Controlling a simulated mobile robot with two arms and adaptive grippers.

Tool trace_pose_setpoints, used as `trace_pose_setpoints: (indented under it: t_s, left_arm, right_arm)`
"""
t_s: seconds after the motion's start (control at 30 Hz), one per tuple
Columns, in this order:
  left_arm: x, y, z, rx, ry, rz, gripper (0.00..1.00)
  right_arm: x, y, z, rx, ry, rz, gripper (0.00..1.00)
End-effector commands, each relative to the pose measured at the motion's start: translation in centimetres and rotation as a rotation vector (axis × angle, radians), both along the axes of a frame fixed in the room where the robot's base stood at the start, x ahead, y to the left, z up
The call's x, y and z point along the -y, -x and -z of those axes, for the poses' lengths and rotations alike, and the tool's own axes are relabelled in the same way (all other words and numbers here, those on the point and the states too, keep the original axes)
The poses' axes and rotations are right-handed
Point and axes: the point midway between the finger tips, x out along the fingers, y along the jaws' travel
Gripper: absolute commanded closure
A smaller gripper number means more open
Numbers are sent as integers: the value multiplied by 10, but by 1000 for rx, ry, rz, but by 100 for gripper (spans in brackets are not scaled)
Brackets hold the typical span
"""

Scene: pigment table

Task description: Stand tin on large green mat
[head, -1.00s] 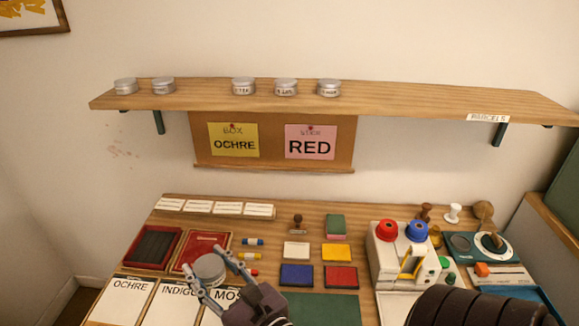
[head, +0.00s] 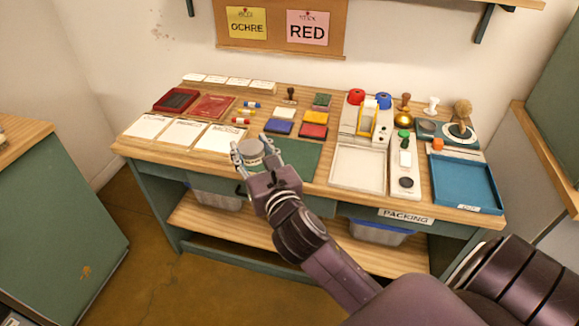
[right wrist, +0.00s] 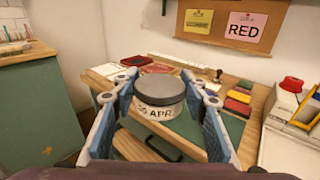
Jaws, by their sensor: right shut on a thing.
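A round tin (head: 249,150) with a grey lid and a pale label is held between the fingers of my right gripper (head: 258,154). In the right wrist view the tin (right wrist: 159,104) is upright between the blue fingers, its label partly reading "APR". The large green mat (head: 297,160) lies flat at the front middle of the table. In the head view the tin appears at the mat's left end; its height above the surface is hard to tell. The gripper and tin hide part of the mat. My left gripper is not in view.
Pigment cards (head: 185,132) lie left of the mat. Coloured pads (head: 279,126) lie behind it. A white packing tray (head: 361,168) and a blue tray (head: 464,182) stand to the right. The table's front edge is close to the gripper.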

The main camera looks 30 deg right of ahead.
Motion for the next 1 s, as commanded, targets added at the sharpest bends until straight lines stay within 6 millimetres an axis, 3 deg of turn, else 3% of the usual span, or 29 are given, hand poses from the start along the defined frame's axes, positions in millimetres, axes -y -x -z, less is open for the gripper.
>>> trace_pose_setpoints:
  t_s: [0.03,0.1,0.43,0.7,0.87,1.0]
  left_arm:
    - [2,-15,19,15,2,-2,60]
    - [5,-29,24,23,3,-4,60]
    - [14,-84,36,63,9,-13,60]
    - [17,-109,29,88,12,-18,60]
    - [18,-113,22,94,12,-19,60]
    - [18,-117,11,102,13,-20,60]
  right_arm:
    - [11,-18,15,12,2,30,85]
    - [27,-37,20,11,1,76,85]
    - [108,-108,13,9,-1,300,85]
    - [161,-127,-12,5,-3,442,85]
    - [175,-128,-21,1,-2,477,85]
    - [177,-129,-12,-3,-1,484,85]
